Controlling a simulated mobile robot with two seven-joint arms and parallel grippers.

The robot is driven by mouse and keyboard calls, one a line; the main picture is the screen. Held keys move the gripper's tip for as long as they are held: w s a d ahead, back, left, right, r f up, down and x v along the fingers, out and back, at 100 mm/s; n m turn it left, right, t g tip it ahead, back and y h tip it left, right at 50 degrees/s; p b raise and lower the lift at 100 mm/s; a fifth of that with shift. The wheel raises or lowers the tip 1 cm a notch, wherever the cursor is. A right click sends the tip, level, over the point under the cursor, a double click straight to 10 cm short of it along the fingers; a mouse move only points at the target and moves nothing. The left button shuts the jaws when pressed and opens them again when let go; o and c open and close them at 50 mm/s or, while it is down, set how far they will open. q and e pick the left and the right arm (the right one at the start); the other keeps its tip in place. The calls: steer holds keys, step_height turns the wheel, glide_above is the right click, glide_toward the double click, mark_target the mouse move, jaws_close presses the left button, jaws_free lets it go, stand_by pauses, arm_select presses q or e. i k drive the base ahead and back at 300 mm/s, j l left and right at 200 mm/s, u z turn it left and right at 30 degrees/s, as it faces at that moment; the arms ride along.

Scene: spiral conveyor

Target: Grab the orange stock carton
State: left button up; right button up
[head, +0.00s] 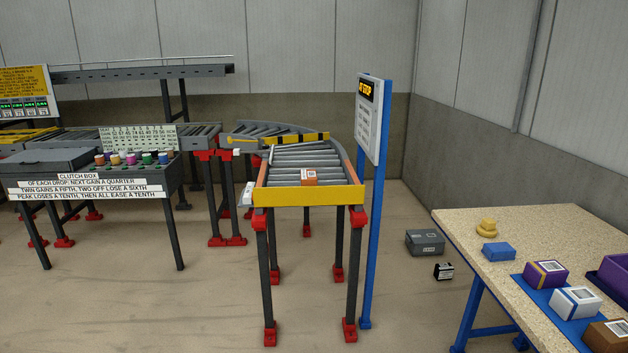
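A small orange carton (309,177) with a white label on its front sits on the rollers of the conveyor's end section (310,195), close behind the yellow end plate. It stands a little right of the middle of the rollers. Neither of my grippers shows in the head view.
A blue post with a sign (369,120) stands just right of the conveyor end. A clutch box table (90,175) is at left. A speckled workbench (555,235) with several cartons is at right. A grey box (425,242) and a black box (444,271) lie on the floor.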

mark_target(308, 178)
steer(key=i+j+z, duration=0.1)
steer(key=i+j, duration=0.2)
steer(key=i+j+z, duration=0.1)
steer(key=i+j, duration=0.2)
steer(key=i+j+z, duration=0.1)
steer(key=i+j, duration=0.2)
steer(key=i+j+z, duration=0.1)
steer(key=i+j, duration=0.15)
steer(key=j, duration=0.15)
steer(key=i+j+z, duration=0.1)
steer(key=i+j, duration=0.2)
steer(key=i+j+z, duration=0.15)
steer(key=j, duration=0.35)
steer(key=i+j+z, duration=0.1)
steer(key=i+j, duration=0.2)
steer(key=j, duration=0.1)
